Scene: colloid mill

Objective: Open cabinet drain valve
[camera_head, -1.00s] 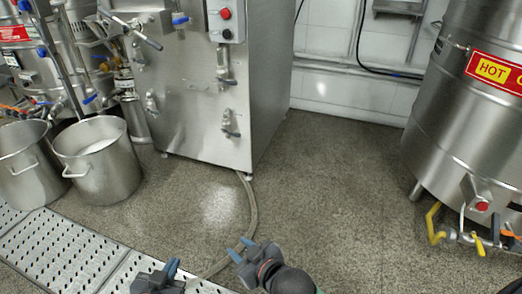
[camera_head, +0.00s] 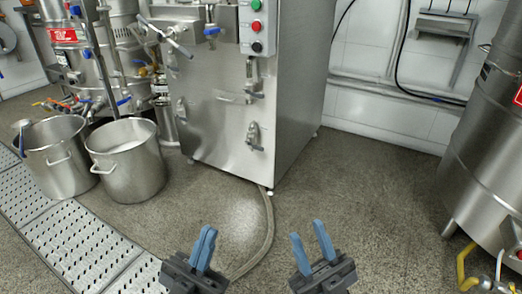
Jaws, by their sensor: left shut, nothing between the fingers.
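The steel cabinet (camera_head: 225,125) stands upright at the centre of the head view. Its front carries metal latches, one upper right (camera_head: 253,78), one lower right (camera_head: 253,136) and one at the left edge (camera_head: 182,110). A grey hose (camera_head: 268,225) runs out from under it across the floor. I cannot tell which fitting is the cabinet drain valve. My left gripper (camera_head: 207,234) is shut and empty, low in front of the cabinet. My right gripper (camera_head: 307,232) is open and empty, to the right of the hose's line. Both are apart from the cabinet.
Two steel pots (camera_head: 127,160) stand left of the cabinet, by a perforated floor grate (camera_head: 85,240). A large steel tank (camera_head: 490,150) with a yellow-handled valve (camera_head: 466,265) stands at the right. The floor (camera_head: 375,200) between cabinet and tank is clear.

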